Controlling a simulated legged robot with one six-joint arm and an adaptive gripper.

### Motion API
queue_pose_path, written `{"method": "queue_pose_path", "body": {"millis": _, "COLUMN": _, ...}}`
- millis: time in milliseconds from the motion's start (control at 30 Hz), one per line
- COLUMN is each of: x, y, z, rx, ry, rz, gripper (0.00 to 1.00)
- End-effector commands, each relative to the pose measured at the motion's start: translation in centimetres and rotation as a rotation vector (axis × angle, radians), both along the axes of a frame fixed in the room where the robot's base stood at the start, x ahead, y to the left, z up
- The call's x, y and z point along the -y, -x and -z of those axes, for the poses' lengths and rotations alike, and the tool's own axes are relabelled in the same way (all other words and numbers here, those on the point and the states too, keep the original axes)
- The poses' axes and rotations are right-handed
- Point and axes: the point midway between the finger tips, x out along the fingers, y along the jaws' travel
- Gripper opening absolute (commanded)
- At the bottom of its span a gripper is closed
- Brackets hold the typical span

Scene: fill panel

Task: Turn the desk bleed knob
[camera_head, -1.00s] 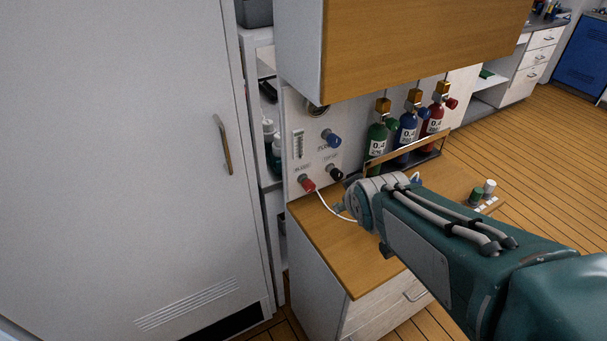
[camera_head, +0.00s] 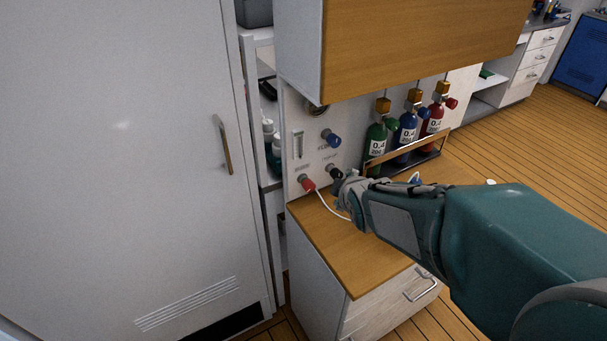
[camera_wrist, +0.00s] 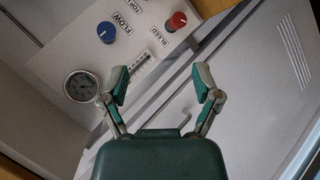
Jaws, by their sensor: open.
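The bleed knob is red (camera_head: 307,183) and sits low at the left on the white panel in the head view. In the wrist view the red knob (camera_wrist: 177,21) is at the top, beside the label BLEED. My gripper (camera_head: 342,190) is in front of the panel, close to the black knob (camera_head: 335,172) and right of the red one. In the wrist view my gripper (camera_wrist: 162,82) has its two fingers spread with nothing between them. The red knob appears beyond the fingertips, apart from them.
A blue knob (camera_head: 333,140), labelled FLOW in the wrist view, sits above the black one. A gauge (camera_wrist: 81,86) is also on the panel. A white hose (camera_head: 330,207) hangs over the wooden desktop (camera_head: 340,255). Green, blue and red bottles (camera_head: 406,130) stand behind a rail at right.

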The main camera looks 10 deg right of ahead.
Motion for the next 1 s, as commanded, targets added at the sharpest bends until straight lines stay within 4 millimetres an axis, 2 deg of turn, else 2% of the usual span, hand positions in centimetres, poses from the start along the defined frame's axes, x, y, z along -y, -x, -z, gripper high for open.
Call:
{"method": "queue_pose_path", "body": {"millis": 33, "x": 0.2, "y": -1.2, "z": 1.3, "rx": 0.016, "ry": 0.063, "rz": -0.058, "gripper": 0.81}}
{"method": "queue_pose_path", "body": {"millis": 200, "x": 0.4, "y": -4.6, "z": 4.3, "rx": 0.128, "ry": 0.306, "rz": -0.274, "gripper": 0.81}}
{"method": "queue_pose_path", "body": {"millis": 400, "x": 0.1, "y": -7.0, "z": 8.1, "rx": 0.279, "ry": 0.583, "rz": -0.488, "gripper": 0.81}}
{"method": "queue_pose_path", "body": {"millis": 567, "x": -0.4, "y": -7.6, "z": 11.1, "rx": 0.416, "ry": 0.798, "rz": -0.613, "gripper": 0.81}}
{"method": "queue_pose_path", "body": {"millis": 733, "x": -0.8, "y": -7.0, "z": 13.8, "rx": 0.562, "ry": 1.014, "rz": -0.681, "gripper": 0.81}}
{"method": "queue_pose_path", "body": {"millis": 867, "x": -0.9, "y": -6.3, "z": 14.9, "rx": 0.639, "ry": 1.128, "rz": -0.69, "gripper": 0.81}}
{"method": "queue_pose_path", "body": {"millis": 1000, "x": -1.0, "y": -6.1, "z": 15.1, "rx": 0.673, "ry": 1.18, "rz": -0.686, "gripper": 0.81}}
